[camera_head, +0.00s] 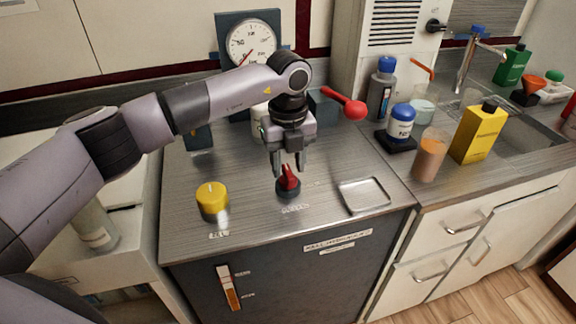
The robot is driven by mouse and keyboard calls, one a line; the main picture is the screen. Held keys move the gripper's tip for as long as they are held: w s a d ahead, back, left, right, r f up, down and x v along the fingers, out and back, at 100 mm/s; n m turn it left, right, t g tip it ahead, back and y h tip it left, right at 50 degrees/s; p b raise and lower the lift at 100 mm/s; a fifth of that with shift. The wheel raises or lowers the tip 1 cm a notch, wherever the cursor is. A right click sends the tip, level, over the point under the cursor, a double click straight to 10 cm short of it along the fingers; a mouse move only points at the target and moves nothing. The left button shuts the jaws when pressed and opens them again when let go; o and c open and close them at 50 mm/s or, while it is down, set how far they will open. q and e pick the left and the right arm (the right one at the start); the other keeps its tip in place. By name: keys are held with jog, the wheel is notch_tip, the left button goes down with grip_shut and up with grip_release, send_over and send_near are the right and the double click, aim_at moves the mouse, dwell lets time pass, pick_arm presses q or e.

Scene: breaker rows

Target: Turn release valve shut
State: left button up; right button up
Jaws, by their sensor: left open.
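The red knob (289,182) sits on a dark round base on the metal bench top, with a small label in front of it that is too blurred to read. It appears to be the release valve. My left gripper (288,168) points straight down over it, jaws open. The fingertips are at the height of the knob's top in the picture, one to each side. I cannot tell whether they touch it. My right gripper is not in view.
A yellow knob (212,199) stands to the left. A red ball-ended lever (353,107) juts out at the back right, near the arm. A pressure gauge (251,44) stands behind. A shallow square tray (364,195) lies to the right. Bottles and a yellow container (478,133) crowd the right counter.

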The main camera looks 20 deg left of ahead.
aim_at(288, 170)
pick_arm(q)
notch_tip(288, 170, up, 6)
jog(key=shift+b, duration=0.3)
dwell(0.3)
